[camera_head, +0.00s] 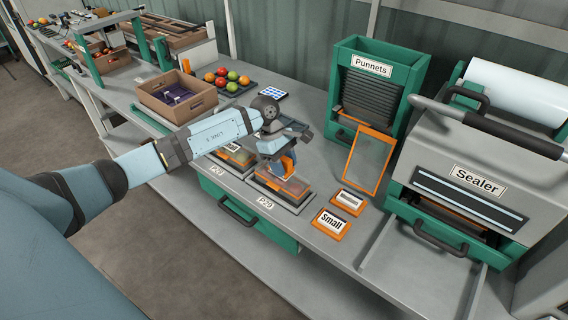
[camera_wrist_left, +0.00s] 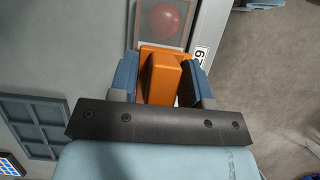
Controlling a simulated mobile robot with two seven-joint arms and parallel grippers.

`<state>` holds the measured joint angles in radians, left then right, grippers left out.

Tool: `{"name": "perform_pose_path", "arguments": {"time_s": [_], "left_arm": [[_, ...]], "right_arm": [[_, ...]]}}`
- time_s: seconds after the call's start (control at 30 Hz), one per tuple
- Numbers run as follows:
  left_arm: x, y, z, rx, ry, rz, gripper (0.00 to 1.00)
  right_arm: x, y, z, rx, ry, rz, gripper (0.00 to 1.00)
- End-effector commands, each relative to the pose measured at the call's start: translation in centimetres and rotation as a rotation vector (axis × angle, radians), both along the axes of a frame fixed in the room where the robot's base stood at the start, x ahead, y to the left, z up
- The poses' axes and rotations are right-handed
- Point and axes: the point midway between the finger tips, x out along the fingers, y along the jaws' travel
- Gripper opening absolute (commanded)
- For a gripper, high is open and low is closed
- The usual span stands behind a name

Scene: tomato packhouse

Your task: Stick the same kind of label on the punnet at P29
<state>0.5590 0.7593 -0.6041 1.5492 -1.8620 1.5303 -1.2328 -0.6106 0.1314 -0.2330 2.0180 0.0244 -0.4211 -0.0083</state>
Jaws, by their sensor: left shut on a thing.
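My left gripper (camera_head: 284,158) is shut on an orange block-shaped tool (camera_head: 288,164), directly over the punnet (camera_head: 292,189) at the P29 sign (camera_head: 265,203). The wrist view shows the tool's orange block (camera_wrist_left: 164,76) between the two blue fingers (camera_wrist_left: 162,82). Beyond it lies a clear-topped punnet (camera_wrist_left: 144,12) with a round red tomato inside. I cannot tell whether the tool touches the punnet. Another punnet (camera_head: 238,152) sits at P28, partly hidden by my left arm. Any labels on the punnets are too small or hidden to make out. My right gripper is not in view.
Orange-framed signs, one reading Small (camera_head: 332,223) and a smaller one (camera_head: 349,201), lie right of P29. The green Punnets dispenser (camera_head: 372,67) and Sealer (camera_head: 478,181) stand further right. A cardboard crate (camera_head: 160,103) and tomato tray (camera_head: 243,91) are behind my arm.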

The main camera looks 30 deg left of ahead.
Motion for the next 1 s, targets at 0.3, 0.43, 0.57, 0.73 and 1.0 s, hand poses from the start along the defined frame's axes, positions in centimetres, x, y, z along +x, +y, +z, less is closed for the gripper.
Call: {"name": "perform_pose_path", "arguments": {"time_s": [0.3,0.43,0.57,0.73,1.0], "left_arm": [[0.0,0.0,-0.1,0.000,0.000,0.000,0.27],[0.0,0.0,-0.2,0.000,0.000,0.000,0.27],[0.0,0.0,-0.4,0.000,0.000,0.000,0.27],[0.0,0.0,-0.6,0.000,0.000,0.000,0.27],[0.0,0.0,-0.9,0.000,0.000,0.000,0.27]], "right_arm": [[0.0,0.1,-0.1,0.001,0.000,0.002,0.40],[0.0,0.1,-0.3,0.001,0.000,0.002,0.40],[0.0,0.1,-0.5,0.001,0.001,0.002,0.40],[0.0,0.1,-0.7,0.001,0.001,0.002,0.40],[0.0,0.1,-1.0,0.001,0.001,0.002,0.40]]}}
